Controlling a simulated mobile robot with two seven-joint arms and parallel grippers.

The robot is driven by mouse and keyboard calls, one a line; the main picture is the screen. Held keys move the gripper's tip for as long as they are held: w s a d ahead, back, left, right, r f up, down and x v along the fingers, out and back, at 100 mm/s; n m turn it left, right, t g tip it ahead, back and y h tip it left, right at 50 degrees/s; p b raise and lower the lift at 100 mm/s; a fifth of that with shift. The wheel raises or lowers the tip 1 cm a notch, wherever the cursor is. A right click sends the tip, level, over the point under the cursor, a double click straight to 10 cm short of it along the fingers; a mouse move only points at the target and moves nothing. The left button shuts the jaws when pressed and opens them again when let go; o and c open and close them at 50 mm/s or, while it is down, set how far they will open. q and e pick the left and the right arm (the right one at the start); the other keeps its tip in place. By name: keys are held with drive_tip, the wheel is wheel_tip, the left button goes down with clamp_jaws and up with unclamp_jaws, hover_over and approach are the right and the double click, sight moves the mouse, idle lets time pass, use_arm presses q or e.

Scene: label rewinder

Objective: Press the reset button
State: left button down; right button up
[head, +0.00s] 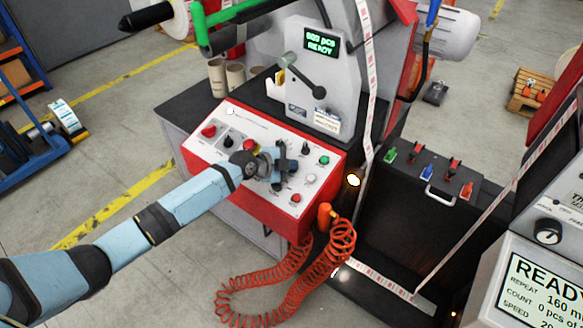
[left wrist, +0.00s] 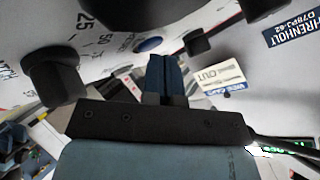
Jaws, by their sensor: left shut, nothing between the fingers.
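The control panel (head: 222,118) is a white sloped face in a red housing, with several buttons and knobs. No legible label marks the reset button. A blue round button (left wrist: 149,45) shows in the left wrist view just beyond the fingers; it may be the reset button, but I cannot tell. My left gripper (head: 284,166) is over the right half of the panel, shut and empty, hiding some controls beneath it. Its blue fingers also show together in the left wrist view (left wrist: 166,78). I cannot tell whether they touch the panel. My right gripper is out of view.
Nearby on the panel are a green button (head: 324,160), a white button (head: 310,179) and a red button (head: 295,197). A black knob (left wrist: 52,76) stands beside the fingers. The display (head: 320,40) reads READY. An orange coiled hose (head: 262,300) hangs in front.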

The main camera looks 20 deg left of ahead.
use_arm(q)
drive_tip(key=shift+s+f, duration=0.15)
drive_tip(key=shift+f, duration=0.1)
drive_tip(key=shift+r+p, duration=0.4)
drive_tip(key=shift+r, duration=0.05)
drive_tip(key=shift+s+r, duration=0.2)
drive_tip(key=shift+r, duration=0.2)
